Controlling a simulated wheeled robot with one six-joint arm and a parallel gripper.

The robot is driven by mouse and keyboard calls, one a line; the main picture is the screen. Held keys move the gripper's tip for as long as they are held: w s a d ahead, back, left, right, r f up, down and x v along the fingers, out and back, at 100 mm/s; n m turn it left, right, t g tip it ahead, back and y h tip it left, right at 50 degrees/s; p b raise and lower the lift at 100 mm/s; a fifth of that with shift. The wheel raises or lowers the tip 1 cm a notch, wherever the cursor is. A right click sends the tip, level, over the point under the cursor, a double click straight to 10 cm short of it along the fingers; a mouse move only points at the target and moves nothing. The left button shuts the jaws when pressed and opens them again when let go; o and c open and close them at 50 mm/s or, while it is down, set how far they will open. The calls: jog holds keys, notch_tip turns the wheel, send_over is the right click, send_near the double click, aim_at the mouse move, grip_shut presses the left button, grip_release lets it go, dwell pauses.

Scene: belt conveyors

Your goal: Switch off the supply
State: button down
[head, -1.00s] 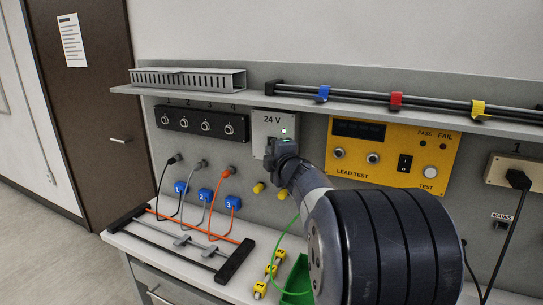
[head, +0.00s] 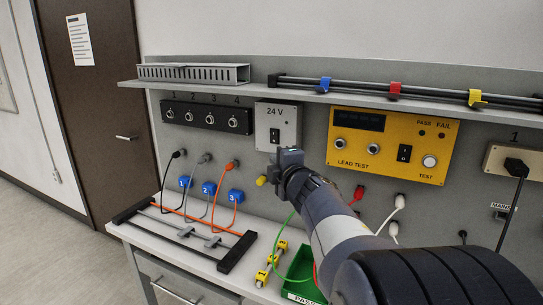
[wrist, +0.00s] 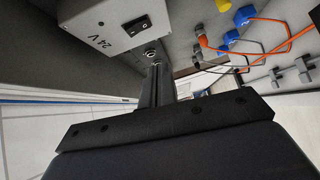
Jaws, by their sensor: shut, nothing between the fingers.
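The grey 24 V supply box (head: 289,137) is on the back panel under the shelf. Its black rocker switch (head: 275,137) is in plain view, and its small lamp (head: 287,122) looks dark. In the wrist view the box (wrist: 100,22) appears at the upper left with its rocker switch (wrist: 137,25). My gripper (head: 290,154) is shut and empty, just below the box and apart from the switch. In the wrist view its closed fingers (wrist: 157,78) point toward the panel below the box, near a round socket.
A yellow lead tester (head: 390,145) with its own black switch is to the right. A black socket strip (head: 206,117) is to the left. Blue numbered blocks (head: 208,188) with leads, a lead rack (head: 183,234) and a green tray (head: 305,270) are below.

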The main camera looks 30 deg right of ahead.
jog(key=shift+s+a+f, duration=0.1)
jog(key=shift+s+a, duration=0.05)
jog(key=shift+s, duration=0.8)
jog(key=shift+s+a+f, duration=0.1)
jog(key=shift+s, duration=0.8)
jog(key=shift+w, duration=0.15)
